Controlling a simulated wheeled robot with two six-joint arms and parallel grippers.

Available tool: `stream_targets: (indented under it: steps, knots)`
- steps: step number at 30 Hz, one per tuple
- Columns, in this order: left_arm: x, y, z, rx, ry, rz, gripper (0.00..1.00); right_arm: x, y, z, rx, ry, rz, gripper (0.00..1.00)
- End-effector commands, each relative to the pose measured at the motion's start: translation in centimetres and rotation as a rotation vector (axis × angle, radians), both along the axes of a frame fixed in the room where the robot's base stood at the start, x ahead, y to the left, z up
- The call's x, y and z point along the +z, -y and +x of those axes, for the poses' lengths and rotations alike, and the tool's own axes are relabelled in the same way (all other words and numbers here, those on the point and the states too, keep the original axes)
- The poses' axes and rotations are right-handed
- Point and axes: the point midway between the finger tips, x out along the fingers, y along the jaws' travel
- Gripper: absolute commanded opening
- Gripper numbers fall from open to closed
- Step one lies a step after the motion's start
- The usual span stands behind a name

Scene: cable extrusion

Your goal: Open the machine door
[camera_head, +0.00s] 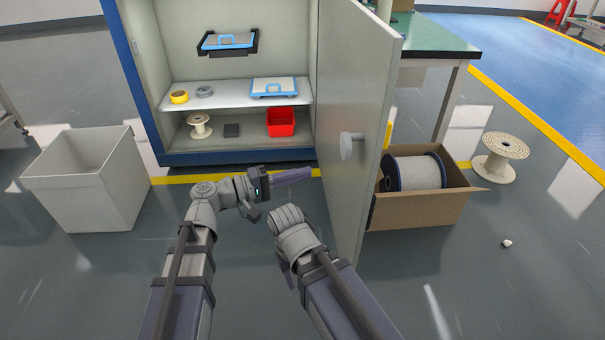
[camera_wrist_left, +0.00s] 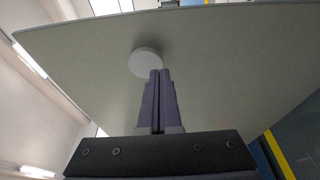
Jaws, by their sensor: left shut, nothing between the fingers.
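The machine door (camera_head: 350,90), a grey-green panel, stands swung out from the blue-framed cabinet (camera_head: 138,90), with the interior exposed. A round pale knob (camera_head: 350,146) sits on the door face toward me, near its free edge. My left gripper (camera_head: 308,173) is shut and empty, left of the knob and pointing toward the door face. In the left wrist view its closed fingertips (camera_wrist_left: 160,73) overlap the knob (camera_wrist_left: 145,62); I cannot tell whether they touch. My right arm is bent at the lower centre; its fingers are mostly hidden and their state is unclear.
The cabinet shelf (camera_head: 230,98) holds tape rolls and a blue-edged case; a red bin (camera_head: 281,122) sits below. A pale open bin (camera_head: 88,180) stands left. A cardboard box (camera_head: 420,208) with a cable spool is right of the door, with another spool (camera_head: 499,156) beyond.

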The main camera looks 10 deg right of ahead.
Motion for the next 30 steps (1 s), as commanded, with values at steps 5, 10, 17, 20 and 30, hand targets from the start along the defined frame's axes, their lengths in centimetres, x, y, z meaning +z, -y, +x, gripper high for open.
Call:
stream_targets:
  steps: [5,10,17,20,30]
  knots:
    - [0.0,-1.7,-1.6,0.002,0.000,0.000,0.00,0.0,0.0,0.0,0.000,0.000,0.000,0.50]
    - [0.0,-3.5,-3.1,0.003,0.000,0.000,0.00,0.0,0.0,0.0,0.000,0.000,0.000,0.50]
    - [0.0,-6.1,-5.4,0.003,0.000,0.000,0.00,0.0,0.0,0.0,0.000,0.000,0.000,0.50]
    - [0.0,-6.9,-6.0,0.003,0.000,0.000,0.00,0.0,0.0,0.0,0.000,0.000,0.000,0.50]
    - [0.0,-7.5,-6.5,0.000,0.000,0.000,0.00,0.0,0.0,0.0,0.000,0.000,0.000,0.50]
